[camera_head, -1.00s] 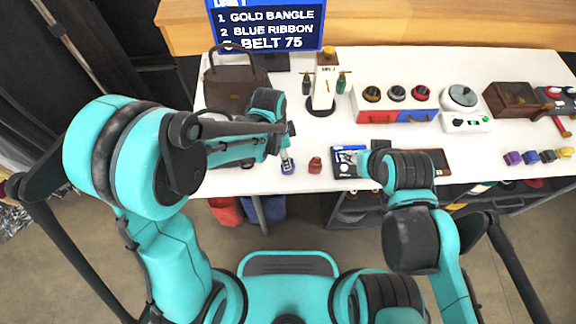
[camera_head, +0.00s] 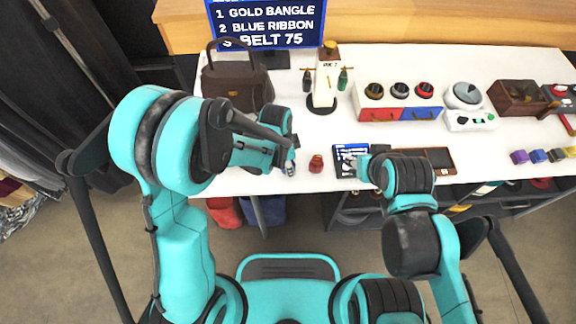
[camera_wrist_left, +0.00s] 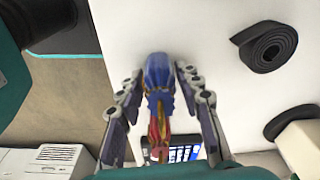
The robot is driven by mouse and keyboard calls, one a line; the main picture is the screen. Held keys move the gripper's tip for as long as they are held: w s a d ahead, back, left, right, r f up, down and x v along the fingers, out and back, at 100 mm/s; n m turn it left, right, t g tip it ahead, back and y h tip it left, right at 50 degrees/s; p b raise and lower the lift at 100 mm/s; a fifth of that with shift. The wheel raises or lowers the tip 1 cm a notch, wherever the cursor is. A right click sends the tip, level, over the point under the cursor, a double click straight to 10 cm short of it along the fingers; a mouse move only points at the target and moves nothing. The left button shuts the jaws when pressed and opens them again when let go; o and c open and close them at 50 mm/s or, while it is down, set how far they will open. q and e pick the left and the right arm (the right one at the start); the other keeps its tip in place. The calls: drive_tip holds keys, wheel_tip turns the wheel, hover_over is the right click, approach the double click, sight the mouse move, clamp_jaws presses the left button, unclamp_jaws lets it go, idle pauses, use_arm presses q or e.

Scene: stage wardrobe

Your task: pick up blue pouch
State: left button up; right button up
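The blue pouch (camera_head: 290,169) is at the front edge of the white table, mostly hidden by my left gripper (camera_head: 289,150) in the head view. In the left wrist view, the blue pouch (camera_wrist_left: 156,70) lies between the two fingers of my left gripper (camera_wrist_left: 157,72). The fingers are spread on either side, with narrow gaps visible. My right gripper (camera_head: 366,160) is by the dark-blue screen; its fingers are too small to judge.
A red pouch (camera_head: 316,163) stands close right of the blue one. A blue-and-white screen (camera_head: 349,152) and a brown tray (camera_head: 440,159) lie further right. A brown bag (camera_head: 236,86) stands behind my left arm. A rolled black belt (camera_wrist_left: 265,46) shows in the wrist view.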

use_arm(q)
drive_tip(key=c, duration=0.5)
drive_tip(key=shift+r, duration=0.1)
drive_tip(key=shift+r, duration=0.3)
wheel_tip(320, 180, up, 4)
drive_tip(key=p, duration=0.2)
drive_tip(key=shift+p, duration=0.35)
drive_tip(key=s+d+r+p, duration=0.3)
drive_tip(key=s+d+r, duration=0.3)
drive_tip(key=d, duration=0.4)
